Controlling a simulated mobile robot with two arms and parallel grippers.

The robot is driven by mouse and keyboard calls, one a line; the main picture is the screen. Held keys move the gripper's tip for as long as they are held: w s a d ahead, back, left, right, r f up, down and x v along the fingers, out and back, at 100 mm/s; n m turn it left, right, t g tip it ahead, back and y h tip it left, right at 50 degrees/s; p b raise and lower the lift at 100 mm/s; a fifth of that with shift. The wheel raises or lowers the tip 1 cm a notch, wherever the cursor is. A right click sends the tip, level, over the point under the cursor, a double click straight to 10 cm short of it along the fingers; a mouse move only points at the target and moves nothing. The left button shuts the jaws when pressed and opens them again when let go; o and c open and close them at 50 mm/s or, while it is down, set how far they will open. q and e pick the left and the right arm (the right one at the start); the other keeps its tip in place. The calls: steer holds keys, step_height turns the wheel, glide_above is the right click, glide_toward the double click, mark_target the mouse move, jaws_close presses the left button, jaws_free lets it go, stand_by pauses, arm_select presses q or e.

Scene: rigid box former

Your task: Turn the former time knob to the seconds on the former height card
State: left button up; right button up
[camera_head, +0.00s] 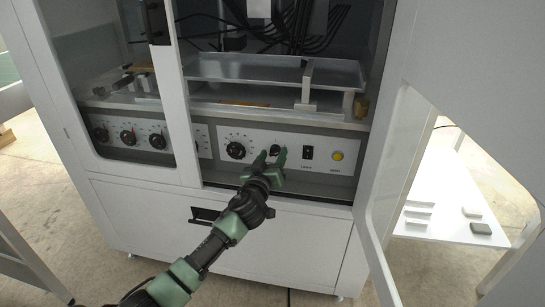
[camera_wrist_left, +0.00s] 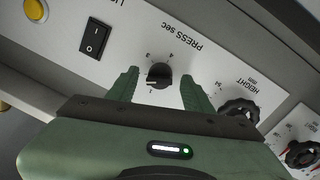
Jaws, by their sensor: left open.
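The black knob labelled PRESS sec (camera_wrist_left: 160,74) sits on the white control panel, with numbers such as 1, 3 and 4 around it. Its light mark appears toward the 1 side. My left gripper (camera_wrist_left: 160,88) is open, with one green finger on each side of this knob; I cannot tell whether they touch it. In the head view, the left gripper (camera_head: 272,157) reaches the panel and partly hides the knob (camera_head: 275,150). The HEIGHT mm knob (camera_wrist_left: 240,112) is beside it, also in the head view (camera_head: 236,150). No height card is readable. My right gripper is not in view.
A black rocker switch (camera_wrist_left: 95,38) and yellow button (camera_wrist_left: 35,10) lie on the panel's other side. More knobs (camera_head: 128,138) sit at left behind the glass door. A metal tray (camera_head: 245,68) is above the panel. An open white door (camera_head: 405,150) stands at right.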

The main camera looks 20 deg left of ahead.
arm_select(q)
jaws_close()
steer(key=shift+m, duration=0.4)
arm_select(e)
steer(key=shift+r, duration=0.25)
arm_select(q)
steer(key=shift+m+p, duration=0.3)
steer(key=shift+p, duration=0.1)
steer(key=m+p, duration=0.2)
steer(key=m, duration=0.3)
steer(key=shift+r, duration=0.1)
steer(key=m+g+p, duration=0.1)
steer(key=m+p, duration=0.1)
steer(key=m, duration=0.4)
steer(key=m+y+p, duration=0.1)
steer(key=m, duration=0.4)
steer(key=shift+p, duration=0.3)
steer(key=shift+d+m+y+p, duration=0.1)
steer(key=shift+m+y+p, duration=0.3)
steer(key=shift+m, duration=2.4)
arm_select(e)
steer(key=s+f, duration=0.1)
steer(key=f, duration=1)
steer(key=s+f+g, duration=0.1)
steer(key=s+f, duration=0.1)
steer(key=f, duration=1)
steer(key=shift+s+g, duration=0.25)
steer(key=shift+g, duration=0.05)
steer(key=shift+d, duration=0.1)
